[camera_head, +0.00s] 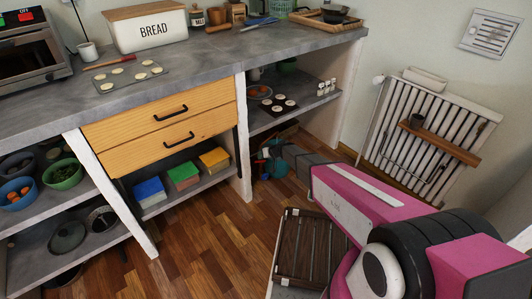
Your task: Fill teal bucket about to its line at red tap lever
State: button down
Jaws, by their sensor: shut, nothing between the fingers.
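A teal rounded thing (276,168), which looks like the teal bucket, is low under the right part of the counter, near the floor. It is small and partly hidden by my arm, so its fill line and any water inside cannot be made out. My gripper (262,152) is at the end of my outstretched arm, just above and left of the teal thing. It is shut and empty; whether it touches anything there cannot be told. A small red spot shows close by, but I cannot tell whether it is the tap lever.
The grey counter (205,62) with drawers (160,122) and white upright panels stands around the reach space. A shelf with a muffin tray (275,105) is above the teal thing. A slatted wooden rack (300,245) is near my arm. A radiator (425,140) stands right. Open wooden floor lies in front.

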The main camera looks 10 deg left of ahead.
aim_at(256, 162)
jog(key=shift+s+a+f, duration=0.15)
jog(key=shift+s+f, duration=0.05)
jog(key=shift+f, duration=0.25)
jog(key=shift+s+a+f, duration=0.1)
jog(key=shift+s+f, duration=0.05)
jog(key=shift+f, duration=0.25)
jog(key=shift+s+a+f+n+t+h, duration=0.2)
jog(key=shift+s+n+t+h, duration=0.05)
jog(key=shift+n+t+h, duration=0.05)
jog(key=shift+s+a+f+n+t+h, duration=0.45)
jog(key=shift+f+n+t+h, duration=0.2)
jog(key=shift+t+h, duration=0.15)
jog(key=shift+s+f, duration=0.1)
jog(key=shift+f, duration=0.25)
jog(key=shift+a+f, duration=0.1)
jog(key=shift+a, duration=0.05)
jog(key=shift+s, duration=0.1)
jog(key=shift+r, duration=0.85)
jog(key=shift+r, duration=0.1)
